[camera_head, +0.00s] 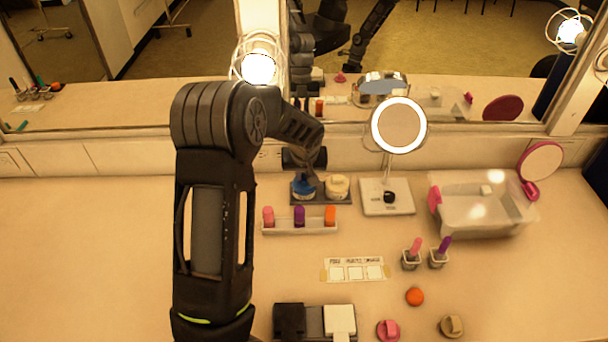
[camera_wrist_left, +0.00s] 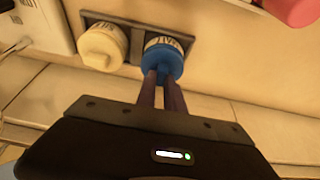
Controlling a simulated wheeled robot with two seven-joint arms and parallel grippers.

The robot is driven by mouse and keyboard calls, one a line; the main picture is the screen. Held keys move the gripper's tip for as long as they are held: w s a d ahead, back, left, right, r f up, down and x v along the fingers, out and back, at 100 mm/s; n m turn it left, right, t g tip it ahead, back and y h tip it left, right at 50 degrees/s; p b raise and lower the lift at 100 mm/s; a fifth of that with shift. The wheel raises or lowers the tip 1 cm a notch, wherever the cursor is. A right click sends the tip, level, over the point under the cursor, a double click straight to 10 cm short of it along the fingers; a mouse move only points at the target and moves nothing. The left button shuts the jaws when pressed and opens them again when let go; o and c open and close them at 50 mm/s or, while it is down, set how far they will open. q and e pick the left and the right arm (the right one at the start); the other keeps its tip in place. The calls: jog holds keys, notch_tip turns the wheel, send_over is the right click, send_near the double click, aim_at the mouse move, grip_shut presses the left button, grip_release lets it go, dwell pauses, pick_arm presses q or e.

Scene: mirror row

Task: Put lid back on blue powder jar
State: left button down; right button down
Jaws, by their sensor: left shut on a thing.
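The blue powder jar (camera_head: 303,188) stands in a dark tray at the back, below the wall mirror. It also shows in the left wrist view with a pale printed label (camera_wrist_left: 164,42) on its side. My left gripper (camera_head: 309,179) reaches down over this jar. In the left wrist view its two fingers (camera_wrist_left: 163,82) are shut on the blue lid (camera_wrist_left: 160,62). The lid is at the jar's mouth, close above the label; whether it sits fully down is hard to tell. My right gripper is out of view.
A cream jar (camera_head: 337,186) stands right beside the blue one. The lit round mirror (camera_head: 399,125) stands to the right, a clear bin (camera_head: 475,215) farther right. A rack of lipsticks (camera_head: 300,228) is in front. The counter at far left is clear.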

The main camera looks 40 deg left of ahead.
pick_arm(q)
jog(key=shift+b, duration=0.3)
dwell(0.7)
dwell(0.3)
jog(key=c, duration=1.4)
grip_release()
jog(key=shift+o, duration=0.5)
jog(key=o, duration=0.4)
jog(key=shift+r+p, duration=1.75)
jog(key=shift+r, duration=1.75)
